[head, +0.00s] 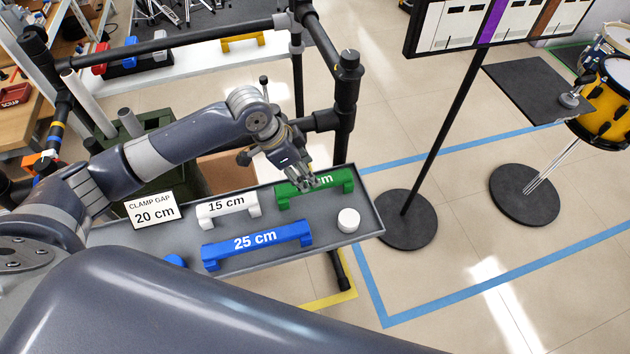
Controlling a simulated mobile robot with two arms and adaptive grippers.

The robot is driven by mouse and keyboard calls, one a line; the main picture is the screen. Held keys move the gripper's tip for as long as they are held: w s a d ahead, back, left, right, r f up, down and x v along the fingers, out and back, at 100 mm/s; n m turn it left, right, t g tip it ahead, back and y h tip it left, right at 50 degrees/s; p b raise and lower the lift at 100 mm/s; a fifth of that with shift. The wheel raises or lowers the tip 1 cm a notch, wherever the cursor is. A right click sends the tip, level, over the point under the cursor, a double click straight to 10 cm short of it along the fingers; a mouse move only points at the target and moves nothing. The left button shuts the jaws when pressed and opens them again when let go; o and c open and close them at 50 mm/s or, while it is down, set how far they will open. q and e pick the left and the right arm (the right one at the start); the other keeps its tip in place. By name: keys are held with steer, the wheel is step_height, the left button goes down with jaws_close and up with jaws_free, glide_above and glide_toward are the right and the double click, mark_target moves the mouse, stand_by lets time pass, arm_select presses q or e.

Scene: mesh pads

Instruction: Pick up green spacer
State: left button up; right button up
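The green spacer (341,180) lies near the back right of a grey tray, with part of its white "cm" label showing. My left gripper (314,185) reaches over it from above and hides its middle and part of the label. The fingers are small here, and I cannot tell whether they touch the spacer or are closed on it. The spacer appears to rest on the tray. My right gripper is not in view.
The grey tray (330,247) also holds a white 15 cm spacer (228,208), a blue 25 cm spacer (257,243), a white round piece (348,220) and a "CLAMP GAP 20 cm" sign (152,210). A black pipe frame (345,100) stands close behind the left gripper.

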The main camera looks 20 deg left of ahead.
arm_select(q)
steer(key=shift+x, duration=1.2)
steer(key=x, duration=0.5)
steer(key=shift+a, duration=0.15)
steer(key=shift+w+f, duration=0.1)
steer(key=shift+f, duration=0.3)
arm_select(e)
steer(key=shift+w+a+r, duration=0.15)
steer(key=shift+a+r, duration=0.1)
arm_select(q)
jaws_close()
